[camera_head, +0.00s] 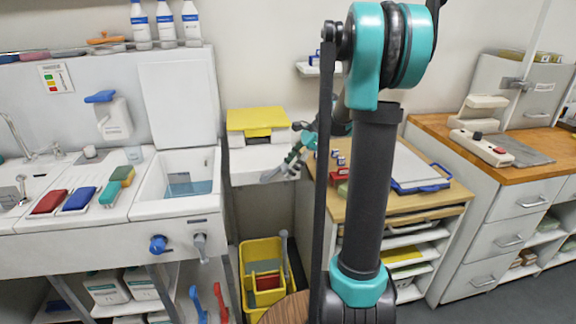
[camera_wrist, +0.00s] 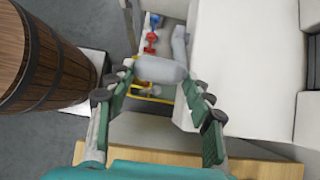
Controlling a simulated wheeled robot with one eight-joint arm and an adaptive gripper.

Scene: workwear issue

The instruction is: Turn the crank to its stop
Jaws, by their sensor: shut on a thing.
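My gripper (camera_wrist: 162,80) is closed around a light grey, rounded handle (camera_wrist: 158,68) in the wrist view. The handle lies crosswise between the fingertips, with a finger at each end. It looks like the crank's grip; the crank's arm and pivot are hidden or too small to tell. In the head view my gripper (camera_head: 291,163) is beside the front right of the white unit with the yellow top (camera_head: 255,121). How far the crank is turned cannot be told.
A yellow bucket (camera_head: 247,262) stands below my gripper. A wooden barrel (camera_wrist: 45,58) is at left in the wrist view. A wooden-topped bench (camera_head: 440,196) with a clipboard stands to the right. The sink counter (camera_head: 120,232) is at left.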

